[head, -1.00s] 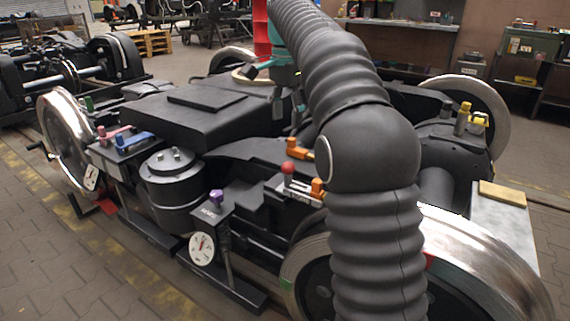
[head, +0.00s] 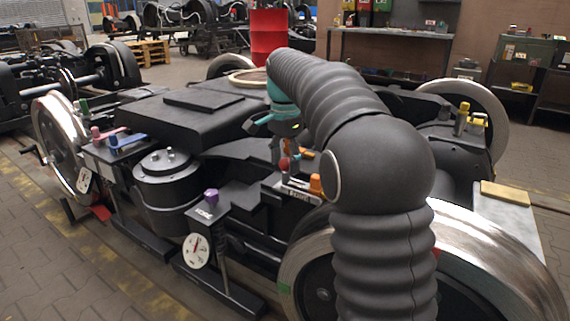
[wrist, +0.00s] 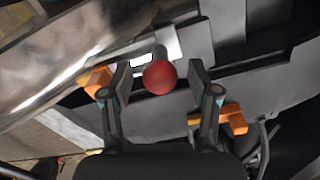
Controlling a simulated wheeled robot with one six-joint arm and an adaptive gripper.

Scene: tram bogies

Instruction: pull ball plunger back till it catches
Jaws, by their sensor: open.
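The ball plunger's red ball (wrist: 159,78) sits in the wrist view between the two fingers of my gripper (wrist: 158,84), with a visible space on each side. Its grey shaft (wrist: 160,52) runs from the ball towards a light plate. In the head view the red ball (head: 285,164) shows just below my teal gripper (head: 284,148), at the labelled block on the bogie. My gripper is open and holds nothing. The fingertips are partly hidden in the head view.
Orange parts flank the plunger in the wrist view, one at left (wrist: 96,80) and one at right (wrist: 233,118). A shiny wheel (head: 480,260) lies close to my arm. A purple knob (head: 211,196) and a gauge (head: 196,250) stand at front left.

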